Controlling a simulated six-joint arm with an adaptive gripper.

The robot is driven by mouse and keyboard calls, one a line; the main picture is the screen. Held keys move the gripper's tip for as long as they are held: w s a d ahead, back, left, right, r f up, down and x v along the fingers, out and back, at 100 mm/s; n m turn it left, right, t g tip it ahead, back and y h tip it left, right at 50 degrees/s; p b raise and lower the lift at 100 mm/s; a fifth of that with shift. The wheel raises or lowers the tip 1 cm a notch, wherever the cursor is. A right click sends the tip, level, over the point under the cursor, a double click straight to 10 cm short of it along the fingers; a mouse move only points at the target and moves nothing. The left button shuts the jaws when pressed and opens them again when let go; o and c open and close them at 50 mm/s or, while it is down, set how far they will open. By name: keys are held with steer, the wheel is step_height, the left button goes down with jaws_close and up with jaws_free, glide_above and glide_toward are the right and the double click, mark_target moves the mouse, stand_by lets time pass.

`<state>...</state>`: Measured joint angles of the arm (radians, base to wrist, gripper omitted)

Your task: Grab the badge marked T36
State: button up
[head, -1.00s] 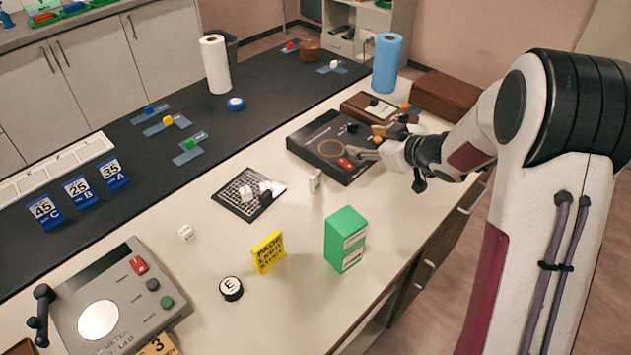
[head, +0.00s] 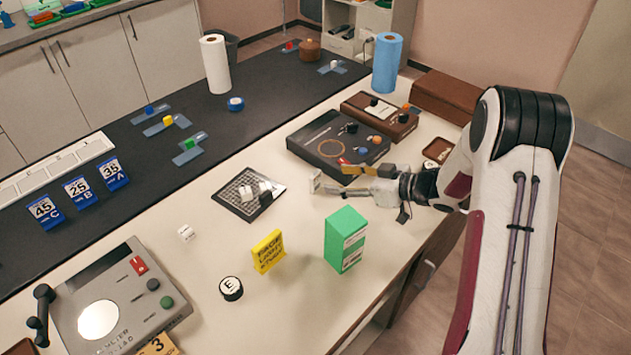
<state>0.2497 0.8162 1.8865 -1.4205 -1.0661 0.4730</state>
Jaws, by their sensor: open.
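No marking T36 is legible in the head view, so I cannot tell which thing is that badge. My gripper (head: 330,178) is open, low over the white bench, just in front of the black device. Its fingers point left. They cover the spot where a small white upright piece stood, and I cannot tell whether that piece lies between them. Two white blocks (head: 255,190) sit on a dark grid plate (head: 232,190), left of my gripper. A small white cube (head: 186,232) lies farther left on the bench.
A green box (head: 345,238) and a yellow sign (head: 268,251) stand in front of my gripper. A black round piece (head: 231,288) marked E is at the front. The black device (head: 310,140) lies behind. A grey metered device (head: 125,290) fills the front left.

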mark_target(318, 174)
steer(key=shift+x, duration=1.3)
steer(key=shift+a, duration=0.1)
steer(key=shift+x, duration=2.5)
steer(key=shift+w+r, duration=0.15)
steer(key=shift+w, duration=0.05)
steer(key=c, duration=1.1)
